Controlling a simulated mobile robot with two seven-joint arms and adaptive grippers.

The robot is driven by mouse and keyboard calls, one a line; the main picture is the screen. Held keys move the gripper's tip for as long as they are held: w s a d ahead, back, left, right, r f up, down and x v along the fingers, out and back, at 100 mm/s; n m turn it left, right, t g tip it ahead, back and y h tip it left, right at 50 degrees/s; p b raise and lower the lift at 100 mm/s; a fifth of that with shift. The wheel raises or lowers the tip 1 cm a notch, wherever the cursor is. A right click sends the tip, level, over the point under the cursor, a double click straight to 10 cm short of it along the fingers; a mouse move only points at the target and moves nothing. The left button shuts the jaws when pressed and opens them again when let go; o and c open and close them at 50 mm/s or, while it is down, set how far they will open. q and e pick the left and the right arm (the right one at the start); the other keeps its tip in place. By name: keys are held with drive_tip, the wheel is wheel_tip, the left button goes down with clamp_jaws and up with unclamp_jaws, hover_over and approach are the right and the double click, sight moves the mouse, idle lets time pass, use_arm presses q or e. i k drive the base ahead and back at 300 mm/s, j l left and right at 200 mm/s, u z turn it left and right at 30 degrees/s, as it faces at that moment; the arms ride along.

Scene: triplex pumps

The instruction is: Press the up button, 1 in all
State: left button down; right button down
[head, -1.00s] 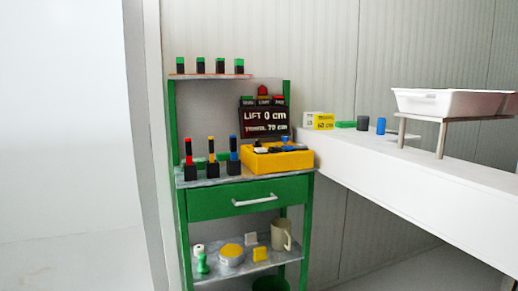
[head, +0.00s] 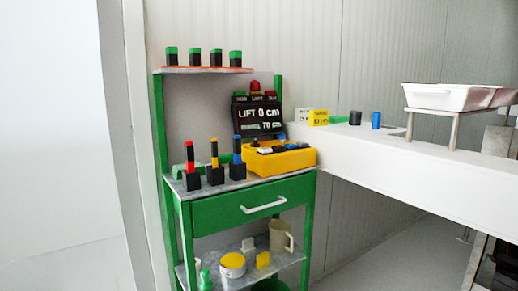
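A yellow control box (head: 283,159) sits on the worktop of the green workbench, at its right end. Small buttons (head: 265,150) show on its top, black, white and blue; which one is the up button I cannot tell at this size. Behind it stands a black display (head: 260,118) reading "LIFT 0 cm" and, below, a line ending in "70 cm". A red lamp (head: 255,86) sits on top of the display. Neither of my grippers is in view.
The green workbench has a drawer (head: 250,205) with a white handle. Black holders with red, yellow and blue tops (head: 214,165) stand left of the box. A white counter (head: 400,155) runs to the right, bearing a white tray (head: 455,97) on a stand. The left floor looks clear.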

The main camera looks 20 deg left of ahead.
sight(265, 150)
drive_tip(key=j+z, duration=0.1)
drive_tip(key=j, duration=0.35)
drive_tip(key=k+j+z, duration=0.15)
drive_tip(key=j, duration=0.25)
drive_tip(key=j+z, duration=0.1)
drive_tip(key=j, duration=0.35)
drive_tip(key=k+j+z, duration=0.1)
drive_tip(key=j, duration=0.3)
drive_tip(key=k, duration=0.1)
